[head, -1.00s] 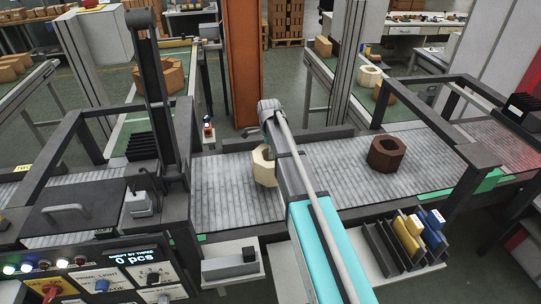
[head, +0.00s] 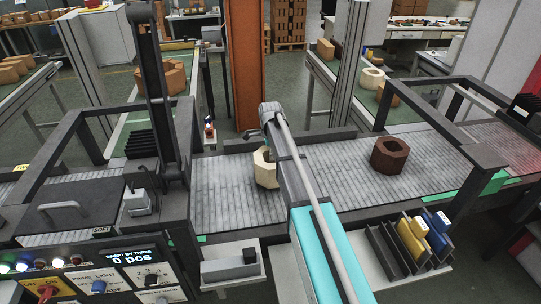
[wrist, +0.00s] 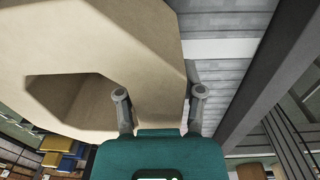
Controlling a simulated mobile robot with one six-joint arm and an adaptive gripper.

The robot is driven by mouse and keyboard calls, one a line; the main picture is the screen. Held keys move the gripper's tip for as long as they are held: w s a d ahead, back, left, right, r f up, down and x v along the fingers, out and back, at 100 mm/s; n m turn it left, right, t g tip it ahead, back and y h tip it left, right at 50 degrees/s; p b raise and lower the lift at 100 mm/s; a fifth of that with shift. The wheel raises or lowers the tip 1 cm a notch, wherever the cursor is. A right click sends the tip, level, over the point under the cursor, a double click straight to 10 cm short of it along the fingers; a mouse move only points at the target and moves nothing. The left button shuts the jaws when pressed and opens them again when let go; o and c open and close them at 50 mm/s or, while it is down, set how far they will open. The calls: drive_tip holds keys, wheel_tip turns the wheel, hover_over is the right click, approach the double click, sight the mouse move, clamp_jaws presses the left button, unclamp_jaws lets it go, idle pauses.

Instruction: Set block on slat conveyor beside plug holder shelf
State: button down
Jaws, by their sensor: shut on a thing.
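A cream block (head: 263,170) with a hole through it shows at the slat conveyor (head: 225,190), partly hidden behind my arm. In the wrist view the block (wrist: 130,45) fills the upper left. Whether the block touches the slats cannot be told. The plug holder shelf (head: 385,262), with yellow and blue pieces in its slots, stands at the conveyor's near side, right of my arm.
A dark brown block (head: 389,155) stands on the conveyor to the right. A dark frame (head: 165,100) rises at left and another (head: 455,125) spans the belt at right. A grey box (head: 230,268) sits on the near ledge. Bare slats lie between the two blocks.

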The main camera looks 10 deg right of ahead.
drive_tip(key=shift+f+b, duration=1.2)
drive_tip(key=shift+f, duration=0.25)
drive_tip(key=shift+c, duration=1.1)
unclamp_jaws()
drive_tip(key=shift+s, duration=0.1)
wheel_tip(320, 180, up, 12)
drive_tip(key=p, duration=1.2)
drive_tip(key=shift+r, duration=0.1)
